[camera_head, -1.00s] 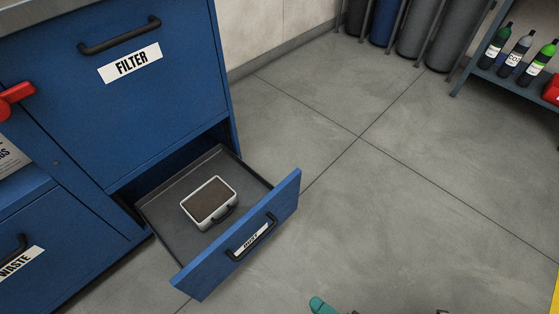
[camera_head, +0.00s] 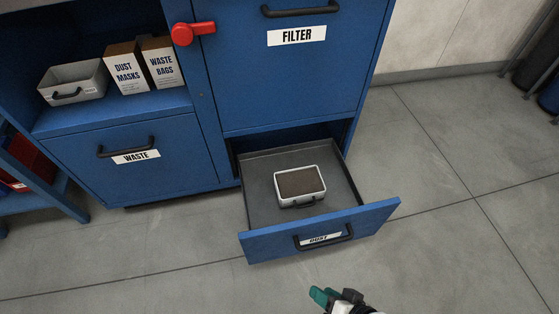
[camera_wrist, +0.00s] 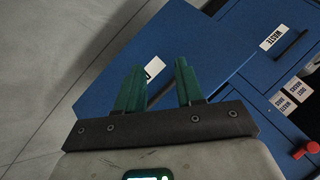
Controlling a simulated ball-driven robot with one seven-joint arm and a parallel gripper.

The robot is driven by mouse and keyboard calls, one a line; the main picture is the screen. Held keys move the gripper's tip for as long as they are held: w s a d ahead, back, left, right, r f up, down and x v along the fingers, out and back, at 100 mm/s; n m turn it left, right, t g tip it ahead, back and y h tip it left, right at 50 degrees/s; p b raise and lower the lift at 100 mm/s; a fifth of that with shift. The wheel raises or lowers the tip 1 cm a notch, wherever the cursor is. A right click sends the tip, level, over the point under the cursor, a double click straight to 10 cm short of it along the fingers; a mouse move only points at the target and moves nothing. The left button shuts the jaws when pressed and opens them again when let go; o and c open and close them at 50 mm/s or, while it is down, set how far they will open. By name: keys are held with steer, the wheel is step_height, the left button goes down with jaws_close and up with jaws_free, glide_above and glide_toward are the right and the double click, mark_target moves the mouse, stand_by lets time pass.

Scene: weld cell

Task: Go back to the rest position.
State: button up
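My gripper (camera_head: 322,295) shows at the bottom of the head view, in front of the open dust drawer (camera_head: 265,243) and apart from it. In the wrist view, its two teal fingers (camera_wrist: 160,65) stand apart with nothing held between them. The blue drawer front with its white label (camera_wrist: 153,67) lies beyond the fingers there. A grey bin with a brown filling (camera_head: 300,184) sits inside the pulled-out drawer in the head view. The rest of my arm is mostly out of view.
The blue cabinet has a shut FILTER door (camera_head: 290,80), a shut WASTE door (camera_head: 150,175) and a red handle (camera_head: 190,33). A shelf holds a grey tray (camera_head: 75,82) and two boxes. The open drawer juts over the floor. Grey floor (camera_head: 440,260) is clear at right.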

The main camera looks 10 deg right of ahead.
steer(key=s+d+r+n+g+h, duration=0.45)
steer(key=d+r+g, duration=0.3)
steer(key=d, duration=0.55)
step_height(320, 180, up, 31)
steer(key=p, duration=3)
steer(key=shift+s+a+t+p, duration=0.15)
steer(key=shift+s+t+p, duration=0.15)
steer(key=shift+t+p, duration=0.1)
steer(key=shift+s+f, duration=0.1)
steer(key=shift+f, duration=0.1)
